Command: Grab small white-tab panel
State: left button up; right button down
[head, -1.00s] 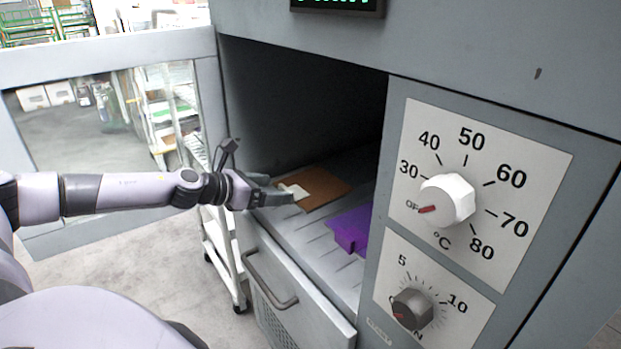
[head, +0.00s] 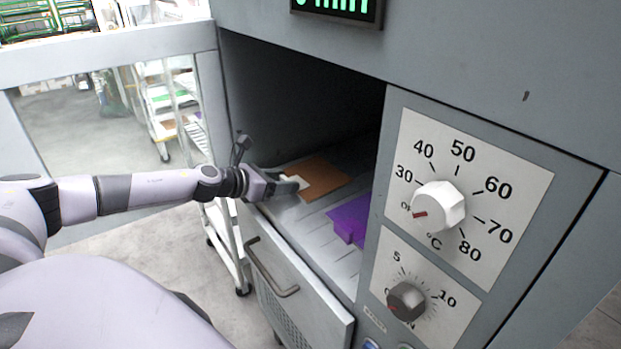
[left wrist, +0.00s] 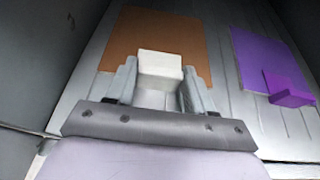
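The brown panel (head: 322,178) with a small white tab (head: 296,182) lies flat on the oven's floor. The tab points toward the opening. My left gripper (head: 285,186) reaches in from the left at the oven mouth. In the left wrist view its two fingers (left wrist: 160,85) stand on either side of the white tab (left wrist: 160,66) and appear shut on it, with no clear gap. The brown panel (left wrist: 150,35) spreads out behind the tab and seems to rest on the floor. My right gripper is not in view.
A purple panel (head: 350,215) with a purple tab lies to the right on the oven floor (head: 318,236). The grey oven wall with dials (head: 438,206) stands at the right. The open door (head: 20,75) is at the left, and a drawer with a handle (head: 272,268) is below.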

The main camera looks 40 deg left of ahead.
pick_arm(q)
jog(key=shift+r, duration=0.15)
notch_tip(320, 180, up, 5)
jog(key=p, duration=0.2)
jog(key=shift+r+p, duration=0.2)
jog(key=shift+p, duration=0.2)
notch_tip(320, 180, up, 4)
jog(key=shift+r, duration=0.1)
jog(key=shift+r, duration=0.1)
dwell(0.3)
